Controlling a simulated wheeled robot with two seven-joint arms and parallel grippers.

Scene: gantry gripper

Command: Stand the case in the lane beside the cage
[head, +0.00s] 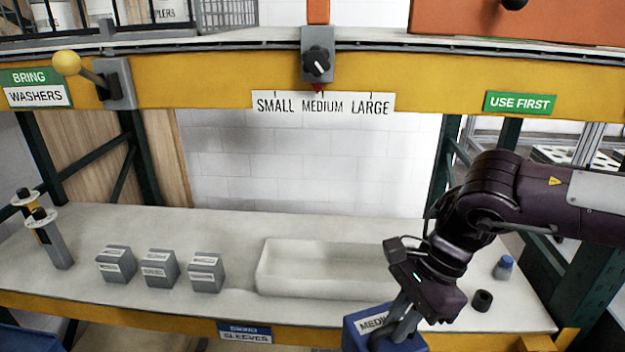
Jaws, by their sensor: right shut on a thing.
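My right gripper (404,326) comes down from the right and is shut on a blue case (362,334) with a white label that starts "MEDI". The case is at the bottom edge of the head view, in front of the bench's front edge, and its lower part is cut off. A dark wire cage (100,30) with white tubs stands on the upper shelf at the top left, cut off by the frame. I cannot tell which strip is the lane. My left gripper is not in view.
A yellow beam (220,83) with a dial (317,62) and lever (66,63) crosses above the bench (230,310). An orange-red box (460,20) is at the top right. A white tray (320,285), several grey blocks (160,268), a blue-capped bottle (504,267) and a black cylinder (483,300) occupy the bench.

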